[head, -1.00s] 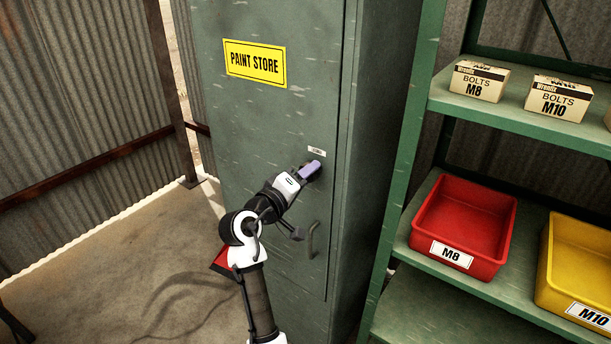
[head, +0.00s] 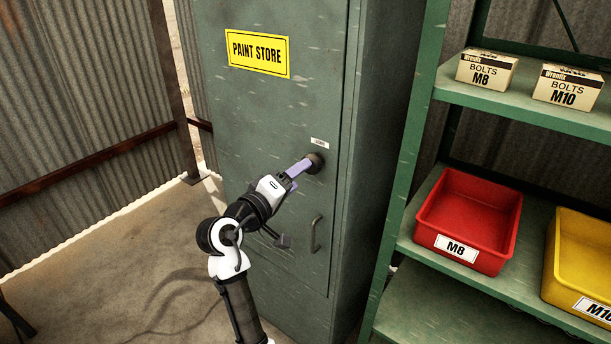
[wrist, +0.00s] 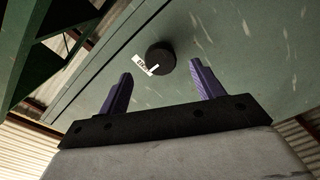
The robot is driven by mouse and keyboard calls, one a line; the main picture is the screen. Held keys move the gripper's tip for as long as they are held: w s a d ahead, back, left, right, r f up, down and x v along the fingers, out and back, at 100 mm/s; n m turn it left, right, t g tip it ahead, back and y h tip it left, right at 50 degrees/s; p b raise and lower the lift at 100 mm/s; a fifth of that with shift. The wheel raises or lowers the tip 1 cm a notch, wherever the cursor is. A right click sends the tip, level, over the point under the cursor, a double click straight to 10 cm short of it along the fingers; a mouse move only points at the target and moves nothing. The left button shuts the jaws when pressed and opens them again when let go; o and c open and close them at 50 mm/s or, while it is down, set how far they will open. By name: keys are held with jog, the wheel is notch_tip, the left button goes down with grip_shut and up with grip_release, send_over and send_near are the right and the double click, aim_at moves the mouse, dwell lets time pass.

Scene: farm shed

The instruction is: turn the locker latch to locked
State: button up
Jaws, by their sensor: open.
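The locker (head: 270,120) is a tall green metal cabinet with a yellow "PAINT STORE" sign (head: 258,53). Its latch is a dark round knob (head: 315,163) on the door, just below a small white label (head: 320,143); which way the knob is turned cannot be read. In the wrist view the knob (wrist: 161,57) lies ahead of and between my fingertips, with the label (wrist: 145,65) beside it. My gripper (head: 302,167) has purple fingers, spread and empty, just short of the knob at its lower left. The fingers (wrist: 160,72) do not appear to touch it.
A curved door handle (head: 315,234) sits below the knob. A green shelf unit (head: 408,150) stands close on the right with bolt boxes (head: 487,70), a red bin (head: 468,220) and a yellow bin (head: 585,262). Floor (head: 120,270) is free at left.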

jog(key=b+v, duration=0.2)
jog(key=v, duration=0.6)
jog(key=shift+s, duration=0.25)
jog(key=shift+a, duration=0.15)
